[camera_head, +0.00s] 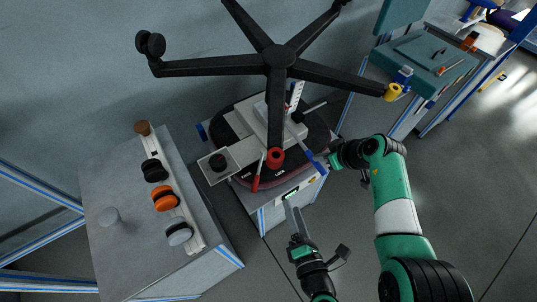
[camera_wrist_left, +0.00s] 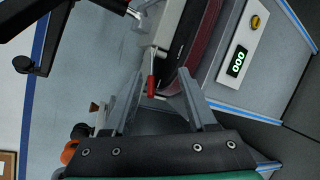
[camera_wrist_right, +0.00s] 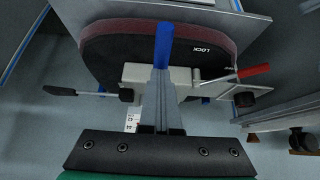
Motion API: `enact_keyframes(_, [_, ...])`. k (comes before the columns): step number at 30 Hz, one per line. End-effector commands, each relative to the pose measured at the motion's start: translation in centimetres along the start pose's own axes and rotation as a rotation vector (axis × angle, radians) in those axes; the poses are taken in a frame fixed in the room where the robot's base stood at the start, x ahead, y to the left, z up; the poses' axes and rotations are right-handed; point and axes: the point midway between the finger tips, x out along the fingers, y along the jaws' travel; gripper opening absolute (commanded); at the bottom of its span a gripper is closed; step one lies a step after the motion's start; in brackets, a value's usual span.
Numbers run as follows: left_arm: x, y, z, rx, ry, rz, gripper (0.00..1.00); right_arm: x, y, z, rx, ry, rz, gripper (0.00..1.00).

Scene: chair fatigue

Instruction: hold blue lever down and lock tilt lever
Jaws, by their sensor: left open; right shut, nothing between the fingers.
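The upturned chair seat (camera_head: 235,120) lies on a work stand, with its mechanism facing up. The red tilt lever (camera_head: 256,181) sticks out from the mechanism towards the near side; it also shows in the left wrist view (camera_wrist_left: 151,86). The blue lever (camera_head: 317,162) is at the near right edge; in the right wrist view (camera_wrist_right: 164,42) it lies in line with my right fingertips. My right gripper (camera_head: 327,162) is shut at the blue lever; contact is hard to tell. My left gripper (camera_head: 288,201) is open, near side of the seat, with the red lever visible beyond its fingers.
The black five-arm chair base (camera_head: 278,58) stands above the seat. A grey cabinet (camera_head: 105,165) with a row of casters (camera_head: 165,198) is at the left. A digital display (camera_wrist_left: 238,62) and yellow button (camera_wrist_left: 255,22) are on the stand's side. "LOCK" is printed beside the red lever.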

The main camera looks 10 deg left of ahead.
Motion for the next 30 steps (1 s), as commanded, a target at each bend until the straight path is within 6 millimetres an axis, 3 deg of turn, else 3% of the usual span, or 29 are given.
enact_keyframes(4, [0.5, 1.6, -2.0, -0.003, -0.087, -0.032, 0.57, 0.3, 0.1, 0.5, 0.001, -0.008, 0.001, 0.00])
enact_keyframes(7, [0.7, 2.8, -4.6, -0.014, -0.098, -0.034, 0.57, 0.3, 0.0, 0.5, 0.001, -0.007, 0.001, 0.00])
enact_keyframes(12, [1.2, 3.0, -8.2, 0.009, -0.056, -0.028, 0.57, 0.3, 0.0, 0.4, 0.001, -0.007, 0.000, 0.00])
enact_keyframes(20, [2.8, 3.0, -8.2, 0.008, -0.049, -0.024, 0.57, 0.3, 0.0, 0.5, 0.001, -0.008, 0.000, 0.00])
enact_keyframes(30, [10.3, 2.9, -7.8, 0.009, -0.049, -0.023, 0.57, 0.3, 0.0, 0.5, 0.001, -0.008, 0.000, 0.00])
